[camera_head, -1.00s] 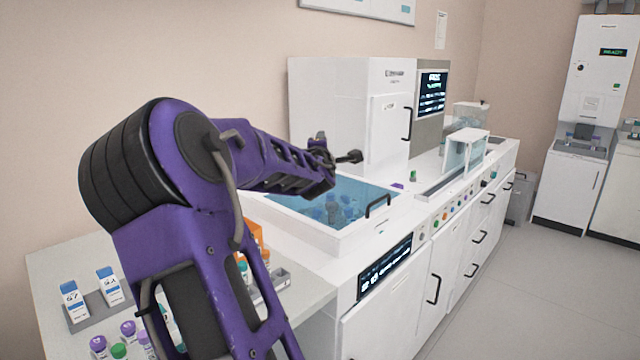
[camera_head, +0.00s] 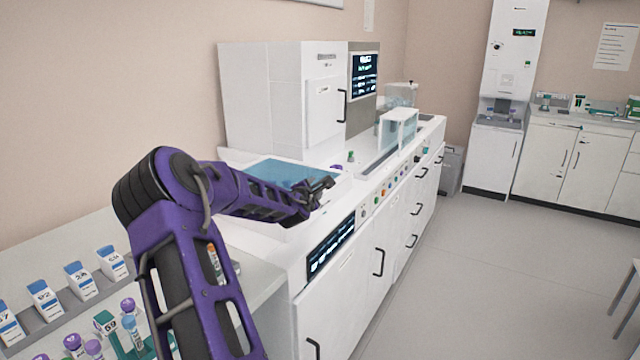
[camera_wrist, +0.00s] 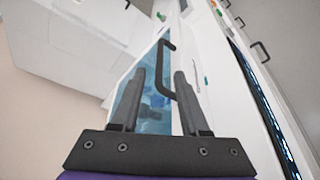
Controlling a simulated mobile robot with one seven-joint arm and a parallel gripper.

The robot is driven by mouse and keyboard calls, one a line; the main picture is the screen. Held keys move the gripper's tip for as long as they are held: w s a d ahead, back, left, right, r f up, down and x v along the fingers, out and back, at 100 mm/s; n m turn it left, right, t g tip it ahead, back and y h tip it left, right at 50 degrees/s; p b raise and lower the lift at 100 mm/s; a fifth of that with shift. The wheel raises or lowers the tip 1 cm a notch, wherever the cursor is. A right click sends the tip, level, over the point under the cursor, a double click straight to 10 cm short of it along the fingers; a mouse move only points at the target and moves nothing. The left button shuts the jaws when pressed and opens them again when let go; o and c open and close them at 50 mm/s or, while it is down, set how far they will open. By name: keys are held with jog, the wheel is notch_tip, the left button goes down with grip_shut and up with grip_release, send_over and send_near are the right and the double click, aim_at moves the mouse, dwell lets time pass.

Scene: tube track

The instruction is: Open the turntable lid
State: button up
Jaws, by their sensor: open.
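The turntable lid (camera_head: 272,171) is a translucent blue panel on the white bench machine, lying flat and closed. In the wrist view the lid (camera_wrist: 124,88) shows behind my fingers, with blurred shapes beneath it. Its black bar handle (camera_wrist: 159,66) appears between my two fingertips in that view. I cannot tell whether the fingers touch it. My gripper (camera_wrist: 159,72) is open and empty. In the head view my gripper (camera_head: 326,186) is over the lid's front right edge, and it hides the handle there.
A tall white cabinet (camera_head: 283,98) with a screen (camera_head: 364,76) stands behind the lid. A clear box (camera_head: 397,128) is farther along the bench. Racked bottles (camera_head: 80,281) and capped tubes (camera_head: 128,305) are at the lower left. The floor (camera_head: 480,270) to the right is clear.

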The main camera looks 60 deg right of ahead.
aim_at(319, 183)
jog(key=x, duration=0.8)
jog(key=shift+w+d+f, duration=0.1)
jog(key=shift+d, duration=0.1)
grip_shut()
dwell(1.2)
